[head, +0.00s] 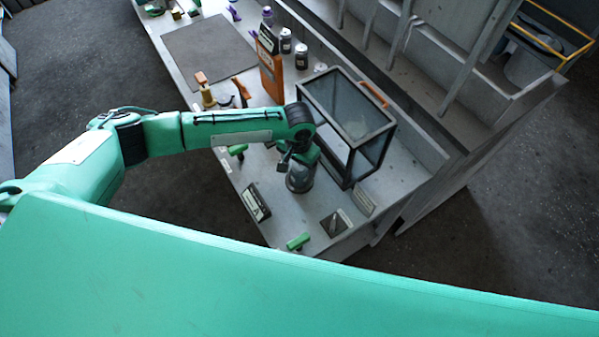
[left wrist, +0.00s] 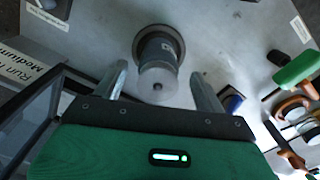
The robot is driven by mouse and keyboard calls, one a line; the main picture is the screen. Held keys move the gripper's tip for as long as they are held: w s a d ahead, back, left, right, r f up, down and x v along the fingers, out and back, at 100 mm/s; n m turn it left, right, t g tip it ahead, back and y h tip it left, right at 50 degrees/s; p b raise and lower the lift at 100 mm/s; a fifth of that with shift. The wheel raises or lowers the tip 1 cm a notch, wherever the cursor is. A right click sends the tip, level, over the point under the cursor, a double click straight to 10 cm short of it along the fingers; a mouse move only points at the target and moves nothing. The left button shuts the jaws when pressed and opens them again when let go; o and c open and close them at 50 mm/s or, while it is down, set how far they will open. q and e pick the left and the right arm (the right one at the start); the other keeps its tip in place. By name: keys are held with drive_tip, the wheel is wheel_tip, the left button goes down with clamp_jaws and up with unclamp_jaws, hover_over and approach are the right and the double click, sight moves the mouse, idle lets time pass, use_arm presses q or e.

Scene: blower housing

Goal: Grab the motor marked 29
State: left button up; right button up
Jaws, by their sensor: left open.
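The motor is a grey metal cylinder with a short shaft, standing upright on the grey bench in the left wrist view (left wrist: 158,80). In the head view the motor (head: 300,184) shows just below the end of my left arm. I cannot read a 29 on it. My left gripper (left wrist: 160,73) is open, with one finger on each side of the motor in the wrist picture. I cannot tell whether the fingers are down around it or still above it. In the head view the left gripper (head: 301,163) is mostly hidden by its wrist. My right gripper is not in view.
A black-framed clear box (head: 347,160) with an orange handle stands close right of the motor. An orange stand (head: 270,76) and bottles (head: 301,57) are farther back, beside a dark mat (head: 208,49).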

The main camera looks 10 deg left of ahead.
use_arm(q)
drive_tip(key=shift+f+p, duration=0.3)
drive_tip(key=shift+f, duration=0.1)
wheel_tip(320, 180, down, 3)
drive_tip(key=shift+d+f+p, duration=0.1)
drive_tip(key=shift+d+p, duration=0.05)
drive_tip(key=shift+p, duration=0.45)
drive_tip(key=shift+w+f, duration=0.1)
drive_tip(key=shift+f, duration=0.3)
drive_tip(key=c, duration=1.3)
drive_tip(key=shift+r, duration=0.2)
